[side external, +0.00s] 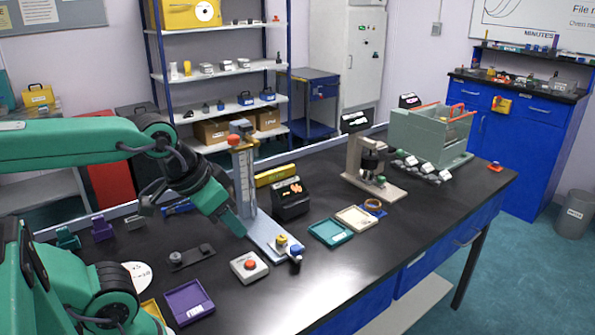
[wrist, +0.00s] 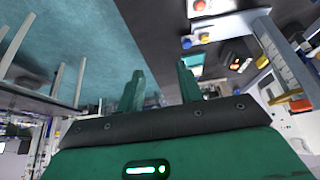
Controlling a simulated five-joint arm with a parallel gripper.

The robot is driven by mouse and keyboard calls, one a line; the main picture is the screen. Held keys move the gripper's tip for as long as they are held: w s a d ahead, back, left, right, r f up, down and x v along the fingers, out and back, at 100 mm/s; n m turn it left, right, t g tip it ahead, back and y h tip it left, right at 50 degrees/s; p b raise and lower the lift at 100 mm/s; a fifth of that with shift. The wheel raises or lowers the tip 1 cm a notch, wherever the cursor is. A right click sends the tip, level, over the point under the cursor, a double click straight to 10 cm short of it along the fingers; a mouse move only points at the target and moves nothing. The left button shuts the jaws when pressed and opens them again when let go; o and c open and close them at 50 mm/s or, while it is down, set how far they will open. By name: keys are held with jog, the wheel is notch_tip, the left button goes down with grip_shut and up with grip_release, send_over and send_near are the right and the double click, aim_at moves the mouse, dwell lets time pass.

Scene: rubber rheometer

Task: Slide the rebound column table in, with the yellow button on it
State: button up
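The rebound column (side external: 243,180) stands upright near the middle of the bench, with a scale on its face. Its pale blue table (side external: 263,228) extends toward the bench's front edge. A yellow button (side external: 282,241) sits on the table near its outer end, beside a dark blue knob (side external: 296,256). The yellow button also shows in the wrist view (wrist: 204,38), near the blue knob (wrist: 186,43). My gripper (side external: 239,230) points down just left of the table; I cannot tell the exact gap. In the wrist view my gripper (wrist: 160,88) has its fingers apart with nothing between them.
A white box with a red button (side external: 249,266) lies left of the table's outer end. A black display unit (side external: 290,198) stands right of the column. A teal tray (side external: 331,232) lies farther right, and a purple tray (side external: 189,302) lies front left.

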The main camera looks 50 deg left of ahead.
jog(key=o, duration=0.3)
jog(key=n+g, duration=0.6)
jog(key=n, duration=0.3)
send_over(296, 247)
notch_tip(296, 247, down, 13)
jog(key=shift+s+r, duration=0.1)
jog(key=shift+s, duration=0.05)
jog(key=shift+f, duration=0.3)
jog(key=shift+f, duration=0.15)
jog(key=shift+f, duration=3.75)
